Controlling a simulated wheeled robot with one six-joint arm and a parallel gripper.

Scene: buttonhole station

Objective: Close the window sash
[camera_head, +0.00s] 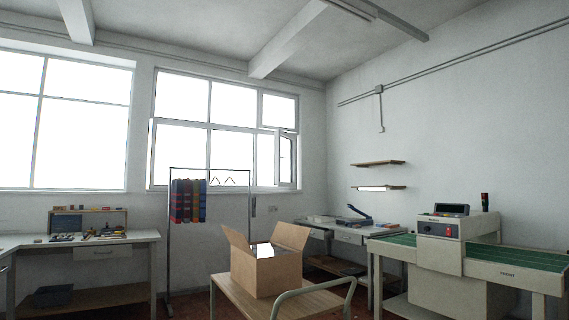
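The window (211,125) is in the back wall, made of several bright panes in a light frame. Its lower right sash (287,160) stands swung open, with its free edge out from the frame into the room. The panes above and to the left of it look shut. A second large window (65,120) fills the left of the view. My gripper is not in view, and the sash handle is too small to make out.
A rack with hanging coloured cloth (187,200) stands before the window. An open cardboard box (266,262) sits on a cart (230,291) in front. A workbench (128,237) is at left, a desk (347,236) below the shelves, and a green-topped machine (450,262) at right.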

